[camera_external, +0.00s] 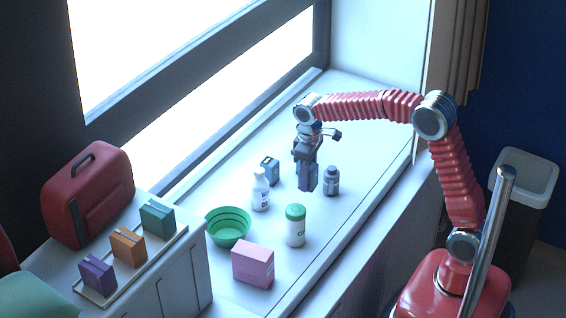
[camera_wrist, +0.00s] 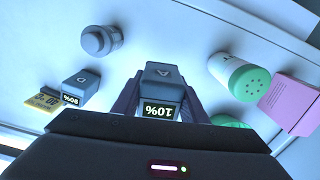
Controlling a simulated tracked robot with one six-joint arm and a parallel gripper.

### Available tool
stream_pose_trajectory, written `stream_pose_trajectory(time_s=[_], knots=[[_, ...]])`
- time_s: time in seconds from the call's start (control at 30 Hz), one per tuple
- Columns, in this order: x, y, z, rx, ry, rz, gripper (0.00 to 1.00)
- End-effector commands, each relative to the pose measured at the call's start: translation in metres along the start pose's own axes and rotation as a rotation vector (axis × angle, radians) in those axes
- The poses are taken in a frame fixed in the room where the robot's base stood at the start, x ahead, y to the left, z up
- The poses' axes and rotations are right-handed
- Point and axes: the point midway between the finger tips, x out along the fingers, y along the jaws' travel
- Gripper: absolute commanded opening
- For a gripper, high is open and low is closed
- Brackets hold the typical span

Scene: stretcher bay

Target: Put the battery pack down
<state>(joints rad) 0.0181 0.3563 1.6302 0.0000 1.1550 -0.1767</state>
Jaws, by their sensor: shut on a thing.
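My gripper (camera_external: 307,163) points down over the white window ledge and is shut on a battery pack. In the wrist view, the battery pack (camera_wrist: 160,90) sits between the jaws, grey-blue, marked A, with a dark display reading 10%. From outside it is mostly hidden by the gripper, and I cannot tell whether it touches the ledge. A second battery pack (camera_external: 270,170) stands on the ledge to the left of the gripper; in the wrist view it (camera_wrist: 82,88) is marked D and reads 80%.
A grey bottle (camera_external: 331,182) stands close right of my gripper. A white bottle (camera_external: 261,192), green-capped jar (camera_external: 295,228), green bowl (camera_external: 228,230) and pink box (camera_external: 253,266) stand nearer the front. The ledge (camera_external: 345,112) behind the gripper is clear. A red case (camera_external: 88,195) sits on the left cabinet.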

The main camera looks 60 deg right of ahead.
Motion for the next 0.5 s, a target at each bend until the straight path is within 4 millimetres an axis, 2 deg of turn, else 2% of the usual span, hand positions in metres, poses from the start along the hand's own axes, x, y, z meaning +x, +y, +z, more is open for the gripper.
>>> stream_pose_trajectory(time_s=[0.23, 0.5], knots=[[-0.011, 0.000, -0.001, 0.000, 0.002, 0.000, 0.02], [-0.056, 0.000, -0.001, 0.000, 0.005, 0.001, 0.02]])
